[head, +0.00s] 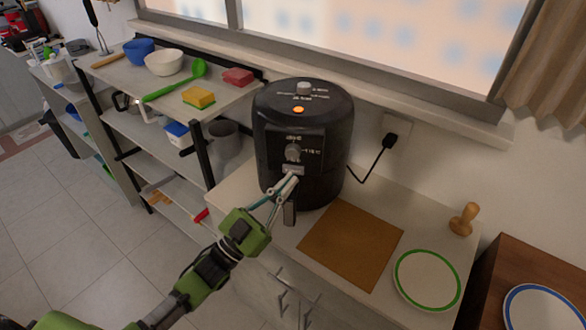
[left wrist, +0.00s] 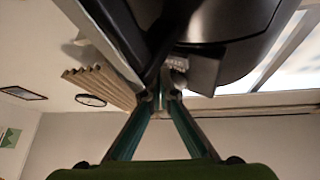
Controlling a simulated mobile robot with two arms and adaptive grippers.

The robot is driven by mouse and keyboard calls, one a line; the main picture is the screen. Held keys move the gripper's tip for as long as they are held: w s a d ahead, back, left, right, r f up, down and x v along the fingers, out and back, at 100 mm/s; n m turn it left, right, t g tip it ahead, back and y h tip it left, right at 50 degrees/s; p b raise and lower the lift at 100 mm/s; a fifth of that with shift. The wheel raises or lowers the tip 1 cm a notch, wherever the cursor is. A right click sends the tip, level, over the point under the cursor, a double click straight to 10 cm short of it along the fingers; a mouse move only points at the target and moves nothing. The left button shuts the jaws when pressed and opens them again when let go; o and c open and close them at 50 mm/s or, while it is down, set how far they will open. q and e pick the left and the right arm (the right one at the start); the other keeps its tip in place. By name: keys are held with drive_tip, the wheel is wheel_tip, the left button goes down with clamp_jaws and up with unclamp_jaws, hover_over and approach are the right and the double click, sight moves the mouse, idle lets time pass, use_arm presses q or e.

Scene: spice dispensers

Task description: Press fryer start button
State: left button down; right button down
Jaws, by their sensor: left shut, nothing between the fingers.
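The black air fryer (head: 303,135) stands upright on the counter below the window. It has a round knob (head: 293,152) on its front, a small panel just below the knob, and an orange light (head: 298,110) on top. My left gripper (head: 290,180) is shut and empty, its tips at the fryer's front just below the knob, by the panel and above the handle (head: 289,212). I cannot tell whether the tips touch. In the left wrist view the fingertips (left wrist: 163,95) come together under the fryer's dark body (left wrist: 225,35). My right gripper is not in view.
A brown mat (head: 352,245) and a green-rimmed plate (head: 428,279) lie on the counter to the right, with a wooden pestle (head: 464,219) behind. A shelf rack (head: 215,105) with bowls and sponges stands at left. A black plug (head: 390,141) sits in the wall socket.

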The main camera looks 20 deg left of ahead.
use_arm(q)
drive_tip(key=shift+s+d+p, duration=0.1)
drive_tip(key=shift+s+p, duration=0.3)
drive_tip(key=shift+s, duration=0.2)
drive_tip(key=s, duration=0.2)
drive_tip(key=s+p, duration=0.1)
drive_tip(key=shift+s+d, duration=0.2)
drive_tip(key=shift+s, duration=0.15)
drive_tip(key=shift+f, duration=0.1)
idle(0.4)
